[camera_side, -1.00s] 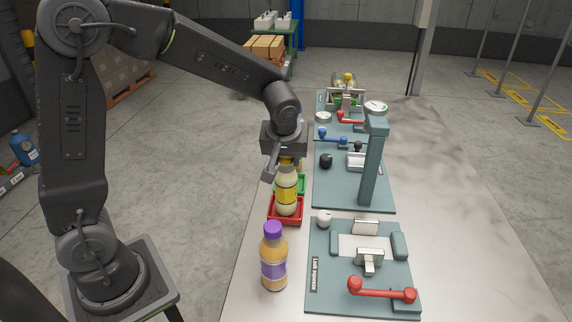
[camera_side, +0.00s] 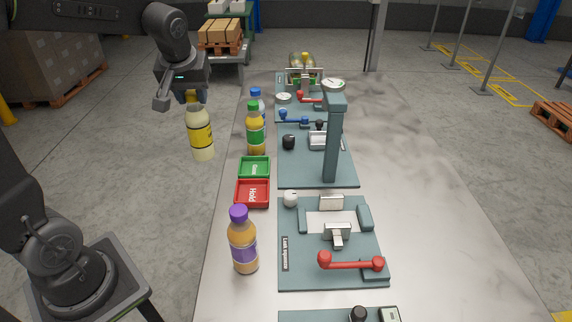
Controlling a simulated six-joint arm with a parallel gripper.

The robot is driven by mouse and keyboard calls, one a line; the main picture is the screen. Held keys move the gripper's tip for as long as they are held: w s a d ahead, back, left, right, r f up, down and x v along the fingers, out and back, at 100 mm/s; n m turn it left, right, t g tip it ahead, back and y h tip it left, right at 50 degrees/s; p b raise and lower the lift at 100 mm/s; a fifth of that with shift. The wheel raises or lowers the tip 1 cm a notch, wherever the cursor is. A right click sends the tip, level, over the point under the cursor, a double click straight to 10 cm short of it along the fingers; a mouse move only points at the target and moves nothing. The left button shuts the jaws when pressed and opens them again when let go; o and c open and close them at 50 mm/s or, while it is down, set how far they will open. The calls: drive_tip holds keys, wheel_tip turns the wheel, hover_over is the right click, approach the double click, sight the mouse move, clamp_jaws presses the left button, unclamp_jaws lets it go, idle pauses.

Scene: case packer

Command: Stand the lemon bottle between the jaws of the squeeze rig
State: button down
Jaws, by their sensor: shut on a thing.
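The lemon bottle (camera_side: 201,139), pale with a yellow label, hangs upright under my gripper (camera_side: 193,97). My gripper is shut on its neck and cap end, which the fingers partly hide. The bottle appears left of the table's left edge, raised clear of the trays. The squeeze rig, seemingly the near teal plate (camera_side: 305,272) with a red lever (camera_side: 350,262), lies to the right and nearer the camera. Its pale jaw pads, a far one (camera_side: 331,202) and a near one (camera_side: 337,232), stand apart with an empty gap between them.
An orange bottle with a purple cap (camera_side: 243,245) stands left of the rig. The red tray (camera_side: 252,194) and green tray (camera_side: 255,167) are empty. Beyond them stand a green-capped bottle (camera_side: 255,130) and a blue-capped bottle (camera_side: 256,98). A teal post (camera_side: 332,140) rises behind the rig.

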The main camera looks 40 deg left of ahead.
drive_tip(key=w+d+m+t+h, duration=0.1)
drive_tip(key=w+d+m, duration=0.1)
drive_tip(key=w+d, duration=0.55)
drive_tip(key=w+d+m, duration=0.2)
drive_tip(key=w+d, duration=0.2)
drive_tip(key=d, duration=0.6)
drive_tip(key=w+d+f, duration=0.1)
drive_tip(key=d+f, duration=0.9)
drive_tip(key=d, duration=0.3)
drive_tip(key=shift+w+m+h, duration=0.2)
drive_tip(key=shift+m+h, duration=0.1)
drive_tip(key=shift+f, duration=0.1)
drive_tip(key=c, duration=0.7)
unclamp_jaws()
drive_tip(key=shift+f, duration=0.1)
drive_tip(key=shift+c, duration=0.2)
